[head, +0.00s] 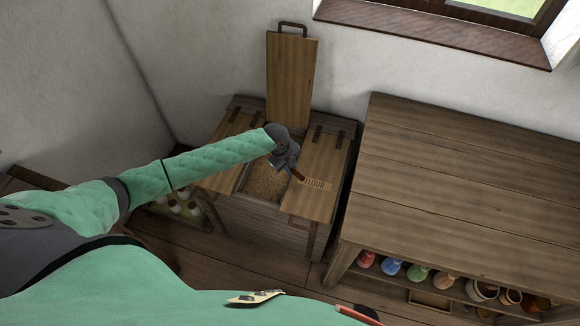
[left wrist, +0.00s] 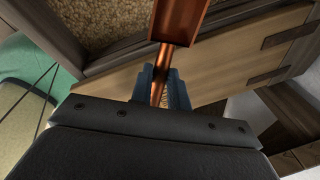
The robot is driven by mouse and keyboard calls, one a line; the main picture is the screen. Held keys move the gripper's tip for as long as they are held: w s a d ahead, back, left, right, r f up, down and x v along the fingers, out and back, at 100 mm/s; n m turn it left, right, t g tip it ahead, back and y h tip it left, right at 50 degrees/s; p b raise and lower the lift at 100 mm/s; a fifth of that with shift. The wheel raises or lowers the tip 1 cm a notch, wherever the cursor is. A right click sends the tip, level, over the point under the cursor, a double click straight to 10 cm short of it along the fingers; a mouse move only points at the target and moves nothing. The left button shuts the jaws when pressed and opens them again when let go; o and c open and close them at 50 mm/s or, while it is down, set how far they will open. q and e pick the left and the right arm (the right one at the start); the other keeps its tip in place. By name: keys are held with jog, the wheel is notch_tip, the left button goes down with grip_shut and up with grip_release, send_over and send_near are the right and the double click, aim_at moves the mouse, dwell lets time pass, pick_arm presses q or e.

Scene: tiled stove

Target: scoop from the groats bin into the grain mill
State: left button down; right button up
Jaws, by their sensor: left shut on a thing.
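The groats bin (head: 262,190) is the open middle compartment of a wooden chest, with pale grain inside. The grain (left wrist: 105,22) also shows at the top left of the left wrist view. My left gripper (head: 288,162) is over the right side of this opening. In the left wrist view its blue fingers (left wrist: 160,88) are shut on the handle of a copper scoop (left wrist: 182,18). The scoop's far end is cut off, so I cannot tell whether it holds grain. In the head view only a small reddish-brown part of it (head: 297,175) shows. I see no grain mill. My right gripper is out of view.
A closed lid marked FLOUR (head: 317,184) lies right of the opening; another closed lid (head: 232,128) lies left. The middle lid (head: 291,80) stands raised against the wall. A wooden table (head: 470,185) with a bare top stands at right, jars (head: 390,267) on its shelf.

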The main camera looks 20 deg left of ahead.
pick_arm(q)
jog(key=shift+r+p, duration=2.05)
jog(key=shift+r, duration=1.05)
